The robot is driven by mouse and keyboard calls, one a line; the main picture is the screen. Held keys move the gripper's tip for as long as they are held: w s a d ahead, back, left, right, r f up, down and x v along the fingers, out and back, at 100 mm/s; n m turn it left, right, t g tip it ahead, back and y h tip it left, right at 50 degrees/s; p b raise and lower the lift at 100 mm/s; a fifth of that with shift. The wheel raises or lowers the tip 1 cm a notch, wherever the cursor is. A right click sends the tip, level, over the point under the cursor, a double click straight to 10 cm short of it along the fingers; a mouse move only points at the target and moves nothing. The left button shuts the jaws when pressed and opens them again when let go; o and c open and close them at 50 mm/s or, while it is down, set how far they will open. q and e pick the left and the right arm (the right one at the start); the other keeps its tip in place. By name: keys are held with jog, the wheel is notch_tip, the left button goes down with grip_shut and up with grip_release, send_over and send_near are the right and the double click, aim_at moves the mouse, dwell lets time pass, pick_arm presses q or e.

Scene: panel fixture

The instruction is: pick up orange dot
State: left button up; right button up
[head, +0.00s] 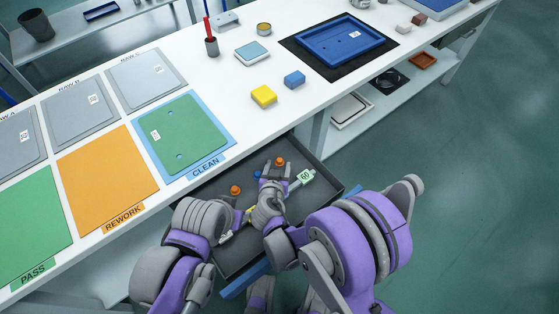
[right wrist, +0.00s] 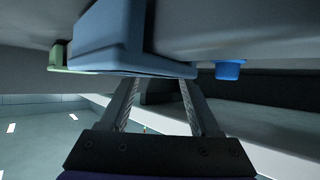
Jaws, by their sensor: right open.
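Two small orange dots show in the open grey drawer (head: 328,187) in the head view. One orange dot (head: 279,161) lies just beyond my right gripper (head: 272,181); the other orange dot (head: 235,189) lies to the left, near my left gripper (head: 236,212). My right gripper is open over the drawer. In the right wrist view its two fingers (right wrist: 160,88) stand apart below a large blue part (right wrist: 130,45) and a small blue piece (right wrist: 229,70). No orange shows clearly between them. My left gripper's fingers are too hidden to judge.
A small blue dot (head: 257,173) lies beside my right gripper. A pale tool labelled 60 (head: 304,176) lies to its right. The drawer walls and the white bench (head: 230,95) above border the space. Yellow (head: 264,96) and blue (head: 294,79) blocks stand on the bench.

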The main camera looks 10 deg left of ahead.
jog(key=shift+w+f, duration=0.3)
jog(key=shift+w, duration=0.3)
grip_shut()
